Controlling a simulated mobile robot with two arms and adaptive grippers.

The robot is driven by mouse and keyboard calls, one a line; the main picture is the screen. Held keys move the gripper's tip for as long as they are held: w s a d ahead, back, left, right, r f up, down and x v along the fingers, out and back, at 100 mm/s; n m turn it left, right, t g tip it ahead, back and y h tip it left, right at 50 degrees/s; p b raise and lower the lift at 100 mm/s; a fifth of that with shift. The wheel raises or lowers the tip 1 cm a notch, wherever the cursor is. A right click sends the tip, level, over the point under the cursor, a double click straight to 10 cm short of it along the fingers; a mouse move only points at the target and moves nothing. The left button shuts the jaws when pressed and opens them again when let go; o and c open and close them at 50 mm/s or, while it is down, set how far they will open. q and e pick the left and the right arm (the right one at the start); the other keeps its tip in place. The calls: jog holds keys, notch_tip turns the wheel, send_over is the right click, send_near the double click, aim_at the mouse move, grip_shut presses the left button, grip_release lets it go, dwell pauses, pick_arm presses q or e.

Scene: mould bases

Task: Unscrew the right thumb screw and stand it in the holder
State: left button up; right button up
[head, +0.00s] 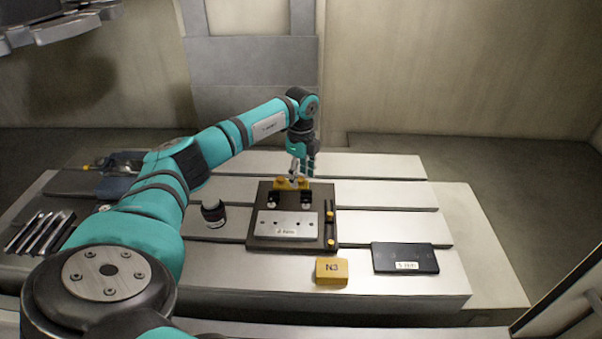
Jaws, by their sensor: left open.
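The dark mould base (262,236) sits on the slotted table, with a silver plate (287,224) on its front half. My left gripper (300,178) is open, pointing down at the back of the base, close over the right thumb screw. Contact cannot be made out. A narrow dark strip (329,226) with small yellow parts runs along the base's right side; it may be the holder. My right gripper is out of view.
A yellow block (331,270) marked N3 and a black labelled plate (405,258) lie at the front right. A dark round object (213,213) stands left of the base. Several metal bars (38,232) lie far left. The table's right back is clear.

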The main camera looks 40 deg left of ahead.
pick_arm(q)
notch_tip(320, 180, up, 12)
jog(key=shift+f, duration=0.2)
